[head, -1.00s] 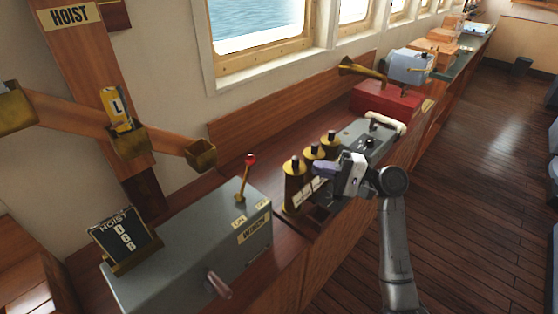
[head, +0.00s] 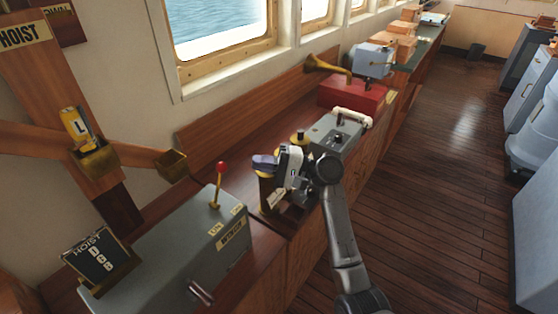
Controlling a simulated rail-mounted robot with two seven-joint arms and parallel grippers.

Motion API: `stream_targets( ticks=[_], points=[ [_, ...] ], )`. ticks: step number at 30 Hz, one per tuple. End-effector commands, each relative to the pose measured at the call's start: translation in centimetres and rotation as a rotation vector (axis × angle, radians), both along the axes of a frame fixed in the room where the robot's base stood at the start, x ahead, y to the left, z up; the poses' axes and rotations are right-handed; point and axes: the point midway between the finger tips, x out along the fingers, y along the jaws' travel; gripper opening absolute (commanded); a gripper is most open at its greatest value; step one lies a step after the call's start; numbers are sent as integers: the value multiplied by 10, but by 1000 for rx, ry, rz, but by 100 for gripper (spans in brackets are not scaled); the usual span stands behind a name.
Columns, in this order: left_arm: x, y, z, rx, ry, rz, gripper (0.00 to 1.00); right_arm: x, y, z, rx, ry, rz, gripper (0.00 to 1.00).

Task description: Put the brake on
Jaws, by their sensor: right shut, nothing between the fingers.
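A grey box labelled WINCH (head: 165,255) stands on the wooden counter. A lever with a red knob (head: 221,168) rises from its top, nearly upright, between small labels. A crank handle (head: 201,292) sticks out of its front. I cannot tell for sure which part is the brake. My right gripper (head: 262,163) is shut and empty. It is over or in front of the dark cylinders with brass tops (head: 299,137), right of the red-knob lever and apart from it, partly hiding them. My left gripper is not in view.
Behind the cylinders are a grey box with a white handle (head: 352,117), a red box (head: 352,94) and a brass horn (head: 325,66). A HOIST counter sign (head: 98,255) sits on the winch box. A wooden beam with holders (head: 172,164) is at left. The floor (head: 440,190) is open at right.

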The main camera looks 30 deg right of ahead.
Motion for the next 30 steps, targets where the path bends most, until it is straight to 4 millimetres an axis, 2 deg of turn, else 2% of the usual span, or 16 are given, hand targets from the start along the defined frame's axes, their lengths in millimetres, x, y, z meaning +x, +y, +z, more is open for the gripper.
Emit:
stream_targets(
  ticks=[4,12,18,30],
  points=[
    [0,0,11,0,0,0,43,13,21,7,2,0,2,0],
    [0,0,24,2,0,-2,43,5,48,13,1,1,0,0],
    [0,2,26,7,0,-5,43,4,55,14,0,2,-1,0],
    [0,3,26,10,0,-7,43,4,56,14,-4,0,0,0]
  ],
)
